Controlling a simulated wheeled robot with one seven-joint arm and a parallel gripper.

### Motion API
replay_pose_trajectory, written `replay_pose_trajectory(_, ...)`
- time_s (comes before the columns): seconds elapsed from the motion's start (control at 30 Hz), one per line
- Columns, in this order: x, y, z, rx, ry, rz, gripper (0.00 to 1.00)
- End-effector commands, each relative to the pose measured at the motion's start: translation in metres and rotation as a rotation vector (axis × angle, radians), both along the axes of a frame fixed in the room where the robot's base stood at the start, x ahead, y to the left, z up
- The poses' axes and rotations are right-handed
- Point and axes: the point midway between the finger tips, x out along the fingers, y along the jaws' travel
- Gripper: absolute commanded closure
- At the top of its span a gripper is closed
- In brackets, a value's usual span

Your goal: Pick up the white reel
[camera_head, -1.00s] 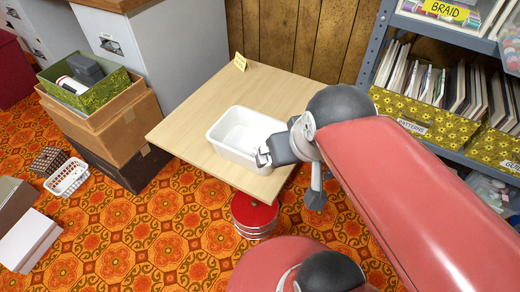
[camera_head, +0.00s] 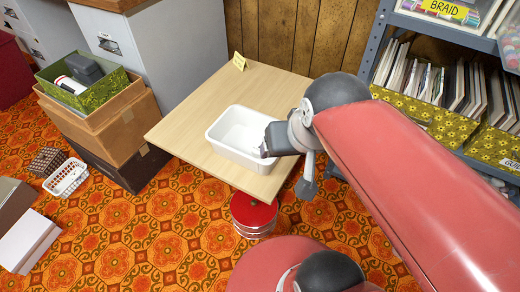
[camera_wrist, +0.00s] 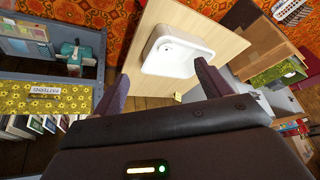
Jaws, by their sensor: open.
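I cannot clearly make out the white reel. A small pale round shape (camera_wrist: 168,45) shows inside the white tub (camera_wrist: 152,62) in the wrist view, too small to identify. The tub (camera_head: 212,141) stands on a light wood table (camera_head: 185,125). My gripper (camera_head: 264,152) is at the tub's right side in the head view, its fingers mostly hidden by its own body. In the wrist view my gripper (camera_wrist: 161,72) is open and empty, its two fingers apart with the tub beyond and between them.
A yellow card (camera_head: 239,61) stands at the table's back corner. A metal shelf with yellow floral boxes (camera_head: 497,147) stands right. A red round tin (camera_head: 254,212) is under the table's front edge. Stacked boxes (camera_head: 112,125) stand left. The table's left part is clear.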

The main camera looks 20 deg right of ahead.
Motion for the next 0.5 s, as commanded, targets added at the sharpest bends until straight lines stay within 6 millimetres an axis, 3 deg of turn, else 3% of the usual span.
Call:
replay_pose_trajectory(0.27,0.07,0.0,-0.031,0.328,0.191,-0.652,0.23)
replay_pose_trajectory(0.5,0.138,0.001,-0.08,0.491,0.321,-1.364,0.23)
